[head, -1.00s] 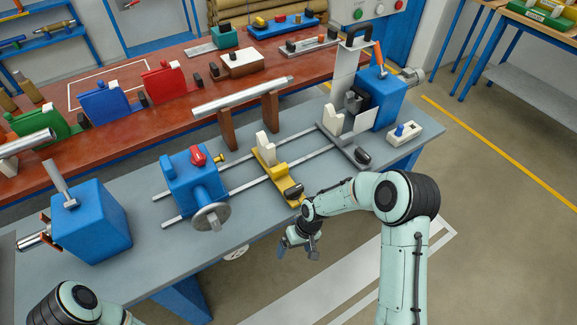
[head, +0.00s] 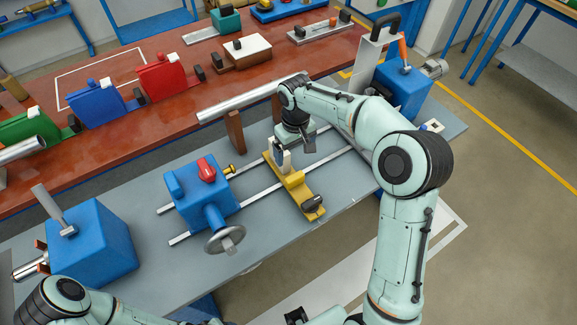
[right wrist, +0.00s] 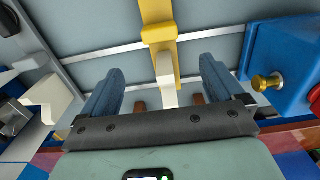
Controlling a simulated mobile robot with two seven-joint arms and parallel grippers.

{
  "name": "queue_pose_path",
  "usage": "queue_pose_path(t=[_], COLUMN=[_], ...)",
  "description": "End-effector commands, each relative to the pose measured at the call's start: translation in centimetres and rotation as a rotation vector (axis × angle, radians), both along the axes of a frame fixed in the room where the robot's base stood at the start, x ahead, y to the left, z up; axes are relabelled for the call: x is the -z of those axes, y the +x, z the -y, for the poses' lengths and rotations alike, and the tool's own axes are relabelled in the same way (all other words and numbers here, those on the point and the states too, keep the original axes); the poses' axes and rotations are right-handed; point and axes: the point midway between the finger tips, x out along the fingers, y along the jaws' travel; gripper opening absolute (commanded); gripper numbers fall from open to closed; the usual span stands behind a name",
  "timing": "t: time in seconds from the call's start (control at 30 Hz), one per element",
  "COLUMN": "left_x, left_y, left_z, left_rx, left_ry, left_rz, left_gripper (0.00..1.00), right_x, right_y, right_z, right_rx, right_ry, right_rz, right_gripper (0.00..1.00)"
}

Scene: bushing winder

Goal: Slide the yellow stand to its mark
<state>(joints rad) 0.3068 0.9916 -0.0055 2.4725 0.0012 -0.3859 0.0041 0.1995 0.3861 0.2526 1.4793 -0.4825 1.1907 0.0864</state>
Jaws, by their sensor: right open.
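The yellow stand (head: 299,187) sits across the two grey rails on the grey bench, with a white notched block (head: 284,160) at its far end and a black knob (head: 312,204) at its near end. My right gripper (head: 291,147) is at the white block, pointing down. In the right wrist view the yellow stand (right wrist: 158,30) runs between my open fingers. The white block (right wrist: 166,78) stands between them, with a gap on both sides. I cannot make out the stand's mark. My left gripper is not seen; only part of that arm shows at the lower left.
A blue rail unit with a handwheel (head: 225,238) stands left of the yellow stand. A blue headstock (head: 403,88) is at the right end. A silver bar (head: 240,100) rests on brown posts behind. A blue box (head: 92,243) stands at the left.

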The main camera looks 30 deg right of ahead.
Motion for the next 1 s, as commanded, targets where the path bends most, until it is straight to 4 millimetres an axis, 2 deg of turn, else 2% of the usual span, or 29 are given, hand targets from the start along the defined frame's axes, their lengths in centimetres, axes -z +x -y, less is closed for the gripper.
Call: queue_pose_path(t=[0.17,0.4,0.6,0.8,1.0], left_x=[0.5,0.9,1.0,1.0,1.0], left_y=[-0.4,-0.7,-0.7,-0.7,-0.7], left_z=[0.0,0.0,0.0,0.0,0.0], left_rx=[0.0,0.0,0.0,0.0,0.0], left_ry=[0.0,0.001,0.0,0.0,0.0], left_rz=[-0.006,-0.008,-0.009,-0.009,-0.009], left_gripper=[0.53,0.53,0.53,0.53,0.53], right_x=[3.0,8.2,11.4,12.8,13.0], right_y=[-0.2,-0.2,-0.2,-0.1,-0.1], right_z=[0.0,0.0,0.0,0.0,0.0], right_rx=[0.0,0.0,0.0,0.0,0.0], right_ry=[0.0,0.002,0.002,0.002,0.001], right_rz=[-0.008,-0.007,-0.004,-0.002,-0.002], right_gripper=[0.95,0.95,0.95,0.95,0.95])
